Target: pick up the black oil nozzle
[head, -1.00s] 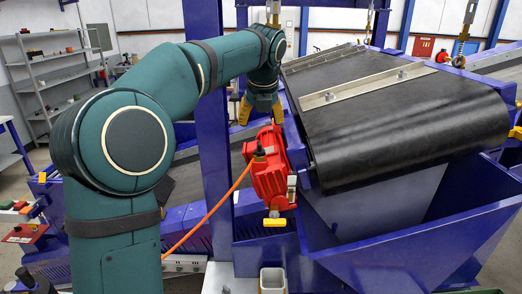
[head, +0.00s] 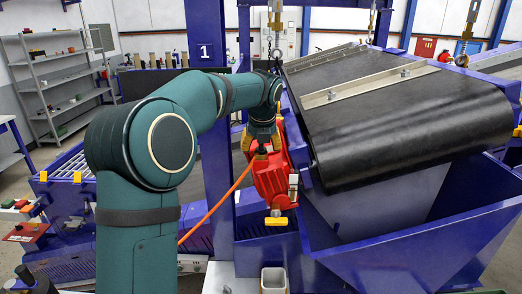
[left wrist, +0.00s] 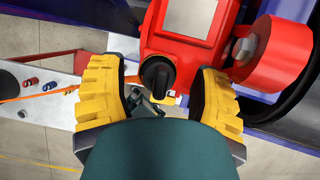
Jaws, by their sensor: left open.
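The black oil nozzle (left wrist: 157,75) stands on a red gear housing (left wrist: 185,45). In the left wrist view it lies between the two yellow fingers of my left gripper (left wrist: 160,85), with a gap on each side. The fingers are open and I see no grip on it. In the head view the left gripper (head: 262,139) is just over the red housing (head: 271,180), and the nozzle (head: 261,150) shows small and dark below the fingers, partly hidden. My right gripper is not in view.
A black belt (head: 400,120) on a blue frame stands close to the right of the housing. A blue post (head: 208,120) rises to the left. An orange cable (head: 215,208) runs down from the housing. A shelf (head: 60,85) stands far left.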

